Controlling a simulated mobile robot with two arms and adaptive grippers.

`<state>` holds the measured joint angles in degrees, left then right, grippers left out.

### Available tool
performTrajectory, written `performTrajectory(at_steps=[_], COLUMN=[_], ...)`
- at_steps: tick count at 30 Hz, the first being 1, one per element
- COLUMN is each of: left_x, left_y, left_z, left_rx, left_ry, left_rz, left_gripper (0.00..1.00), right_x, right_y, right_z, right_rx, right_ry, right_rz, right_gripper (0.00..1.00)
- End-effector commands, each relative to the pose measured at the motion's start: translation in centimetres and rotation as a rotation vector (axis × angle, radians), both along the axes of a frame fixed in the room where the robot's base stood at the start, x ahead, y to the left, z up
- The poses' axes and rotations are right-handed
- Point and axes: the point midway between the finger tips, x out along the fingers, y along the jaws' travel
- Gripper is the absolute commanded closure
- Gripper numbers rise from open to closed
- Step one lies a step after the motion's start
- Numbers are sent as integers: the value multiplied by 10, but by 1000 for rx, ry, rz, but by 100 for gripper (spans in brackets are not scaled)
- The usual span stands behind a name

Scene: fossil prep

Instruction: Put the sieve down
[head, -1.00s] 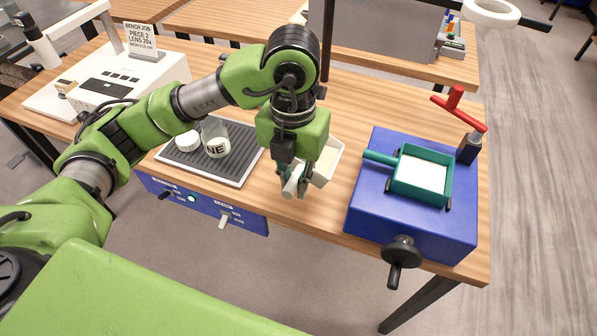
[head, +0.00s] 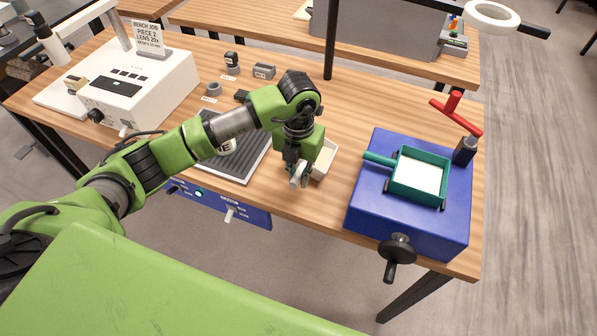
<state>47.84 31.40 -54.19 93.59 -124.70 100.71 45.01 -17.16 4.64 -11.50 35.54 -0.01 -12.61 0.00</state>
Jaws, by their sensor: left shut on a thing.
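The sieve, a teal square frame (head: 394,187) with a pale inside and a teal handle (head: 377,159) pointing left, rests on top of a blue box-shaped unit (head: 372,211). My left gripper (head: 299,179) is left of the sieve and apart from it, pointing down near the front table edge. It is shut on a small pale thing (head: 296,181), mostly covered by the fingers; I cannot tell what it is. My right gripper is not in view.
A cream open tray (head: 326,161) stands just behind my left gripper. A ribbed dark mat (head: 243,165) lies partly under my left arm. A red T-handle (head: 458,115) rises at the blue unit's back right, and a black crank (head: 396,253) sticks out in front. Bare wood (head: 365,105) lies behind.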

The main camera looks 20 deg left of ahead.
Motion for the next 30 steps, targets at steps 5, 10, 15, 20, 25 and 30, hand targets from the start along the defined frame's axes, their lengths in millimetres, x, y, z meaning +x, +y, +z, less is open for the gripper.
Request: performTrajectory(at_steps=[5,10,15,20,25,30], left_x=[0,0,0,0,1,2], left_y=[0,0,0,0,0,0], left_z=[-1,-3,-3,-3,5,36], left_rx=[0,0,0,0,0,0], left_ry=[-1,-1,0,0,-3,-8], left_rz=[0,1,1,1,1,0], left_gripper=[100,74,70,70,70,70], right_x=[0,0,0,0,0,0], right_y=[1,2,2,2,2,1], right_z=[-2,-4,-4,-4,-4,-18], right_rx=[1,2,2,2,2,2], right_ry=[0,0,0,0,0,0], right_rz=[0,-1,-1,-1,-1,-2], right_gripper=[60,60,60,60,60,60])
